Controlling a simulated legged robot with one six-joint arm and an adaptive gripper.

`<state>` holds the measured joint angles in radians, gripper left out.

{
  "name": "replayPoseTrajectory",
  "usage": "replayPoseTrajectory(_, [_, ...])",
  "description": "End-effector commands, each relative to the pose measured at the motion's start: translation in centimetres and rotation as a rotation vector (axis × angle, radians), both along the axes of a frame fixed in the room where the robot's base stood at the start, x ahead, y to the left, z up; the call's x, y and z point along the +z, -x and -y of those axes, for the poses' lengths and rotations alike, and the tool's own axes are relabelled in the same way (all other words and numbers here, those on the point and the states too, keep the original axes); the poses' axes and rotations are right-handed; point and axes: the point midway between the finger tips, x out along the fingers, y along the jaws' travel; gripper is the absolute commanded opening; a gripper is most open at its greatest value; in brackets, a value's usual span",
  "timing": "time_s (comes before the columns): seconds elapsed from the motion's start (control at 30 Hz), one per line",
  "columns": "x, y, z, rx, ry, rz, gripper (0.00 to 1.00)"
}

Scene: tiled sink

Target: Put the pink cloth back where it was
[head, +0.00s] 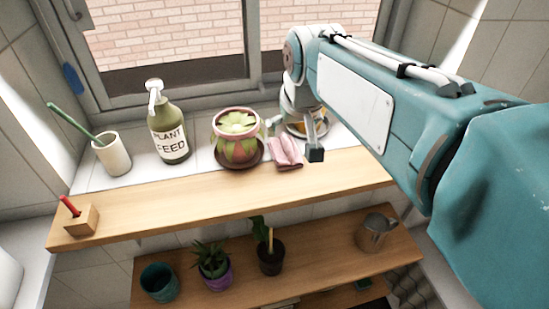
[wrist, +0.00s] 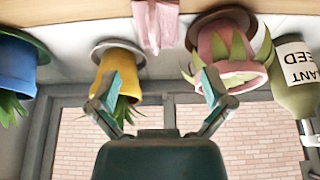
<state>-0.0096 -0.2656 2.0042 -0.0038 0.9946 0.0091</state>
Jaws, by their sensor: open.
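The cloth is apart from the fingers there.
A pink-green pot (head: 237,140) stands left of the cloth on a saucer. A yellow pot (wrist: 117,70) and blue pot (wrist: 15,65) stand on its other side. A plant-feed bottle (head: 170,135) and white cup (head: 112,155) stand farther left. The wooden shelf (head: 210,205) in front is mostly clear.

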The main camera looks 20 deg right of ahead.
Motion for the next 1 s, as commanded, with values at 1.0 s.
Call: replayPoseTrajectory(1.0, [-9.2, -7.0, 0.4, -0.002, -0.002, -0.017, 1.0])
